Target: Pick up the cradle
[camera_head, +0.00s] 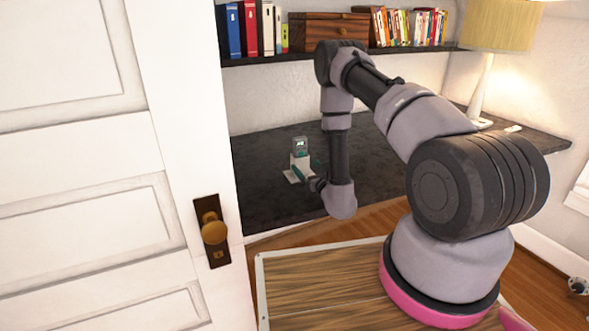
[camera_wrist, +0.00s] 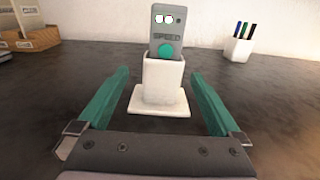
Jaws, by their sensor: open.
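The cradle (camera_wrist: 160,83) is a white upright holder on a flat square base. It stands on the dark desk, with a grey handheld device (camera_wrist: 166,35) upright in it. The device has a round teal button and a small display with two lit shapes. In the wrist view my gripper (camera_wrist: 162,77) is open, with one teal finger on each side of the cradle's base and no clear contact. In the head view the cradle (camera_head: 297,174) is small, and my gripper (camera_head: 303,178) is partly hidden beside it.
The dark desk (camera_head: 262,205) has bare room around the cradle. A white pen cup (camera_wrist: 238,48) stands behind at right, and wooden boxes (camera_wrist: 28,38) at left. A shelf (camera_head: 275,58) with books hangs above. A lamp (camera_head: 484,92) stands at right; a white door (camera_head: 90,200) is at left.

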